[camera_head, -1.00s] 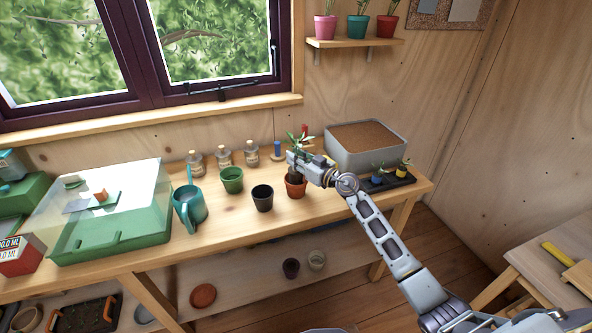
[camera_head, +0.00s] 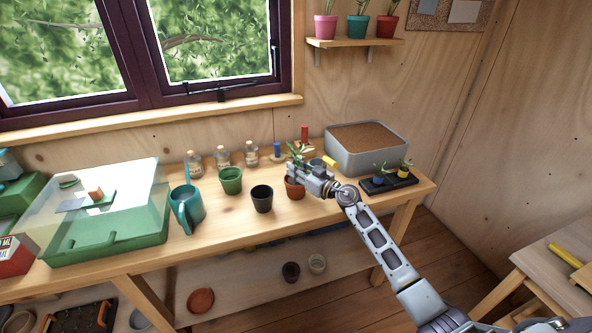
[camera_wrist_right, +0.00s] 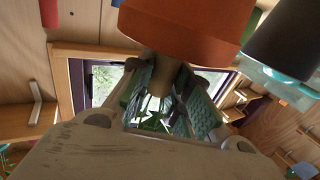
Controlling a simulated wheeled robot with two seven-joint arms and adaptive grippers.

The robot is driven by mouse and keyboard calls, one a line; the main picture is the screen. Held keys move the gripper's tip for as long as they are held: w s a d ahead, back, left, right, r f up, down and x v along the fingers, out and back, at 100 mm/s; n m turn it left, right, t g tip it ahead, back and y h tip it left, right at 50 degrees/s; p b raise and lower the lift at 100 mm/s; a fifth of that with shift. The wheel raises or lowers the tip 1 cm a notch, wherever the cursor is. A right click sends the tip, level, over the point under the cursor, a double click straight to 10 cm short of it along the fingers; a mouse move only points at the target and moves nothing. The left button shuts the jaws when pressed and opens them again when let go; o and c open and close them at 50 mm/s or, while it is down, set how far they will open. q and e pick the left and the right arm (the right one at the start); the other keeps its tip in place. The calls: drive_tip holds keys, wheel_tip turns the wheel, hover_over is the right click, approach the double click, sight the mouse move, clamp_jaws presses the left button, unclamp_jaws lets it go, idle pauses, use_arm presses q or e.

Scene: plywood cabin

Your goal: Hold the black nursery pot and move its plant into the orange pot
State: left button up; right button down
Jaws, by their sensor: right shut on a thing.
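The orange pot (camera_head: 294,190) stands upright on the workbench; it also shows large at the top of the right wrist view (camera_wrist_right: 185,30). My right gripper (camera_head: 303,174) is just above its rim, shut on the plant (camera_head: 299,151). The green leaves stick up above the fingers. In the wrist view, a tan root plug (camera_wrist_right: 166,72) runs from between the fingers (camera_wrist_right: 168,100) to the orange pot's opening; how deep it sits is hidden. The black nursery pot (camera_head: 262,200) stands upright to the left, dark inside, with no plant showing. My left gripper is out of view.
A green pot (camera_head: 231,181) and a teal watering can (camera_head: 187,207) stand left of the black pot. Small bottles (camera_head: 222,157) line the back. A grey soil bin (camera_head: 366,163) and a black tray (camera_head: 389,186) are close to the right. The bench front is clear.

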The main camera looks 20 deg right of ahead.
drive_tip(key=shift+f, duration=0.1)
drive_tip(key=c, duration=1.3)
unclamp_jaws()
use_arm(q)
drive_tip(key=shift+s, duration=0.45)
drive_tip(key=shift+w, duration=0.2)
use_arm(e)
drive_tip(key=shift+s+d, duration=0.3)
drive_tip(key=shift+s, duration=0.15)
drive_tip(key=shift+s+d, duration=0.3)
drive_tip(key=shift+s, duration=0.35)
drive_tip(key=shift+p+v, duration=0.35)
drive_tip(key=shift+v, duration=0.4)
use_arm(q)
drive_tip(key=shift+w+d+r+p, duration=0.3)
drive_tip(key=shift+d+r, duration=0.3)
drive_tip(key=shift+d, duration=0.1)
use_arm(e)
drive_tip(key=shift+v, duration=4)
